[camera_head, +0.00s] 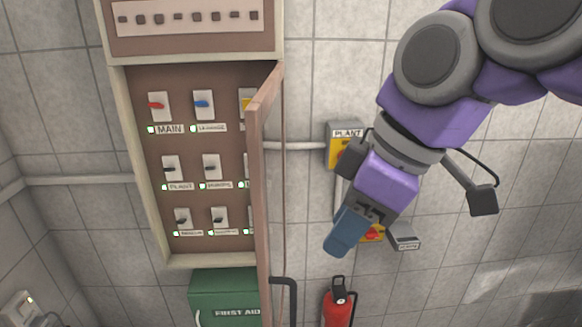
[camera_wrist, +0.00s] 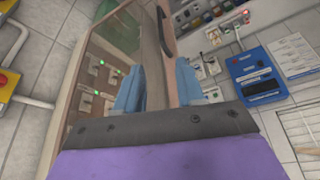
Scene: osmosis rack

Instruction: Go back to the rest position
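My gripper (camera_head: 343,238) has blue fingers and hangs below my purple and grey arm, to the right of the open cabinet door (camera_head: 262,190) in the head view. In the wrist view the two fingers of my gripper (camera_wrist: 160,86) stand apart, so it is open. The edge of the door (camera_wrist: 152,50) shows in the gap between them, but in the head view the fingers look clear of the door. I see nothing held.
The electrical cabinet (camera_head: 205,215) stands open with several labelled switches. A yellow PLANT switch box (camera_head: 336,158) is on the wall close behind my arm. A green first aid box (camera_head: 225,293) and a red extinguisher (camera_head: 338,308) are below. A blue device (camera_wrist: 256,75) is at right in the wrist view.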

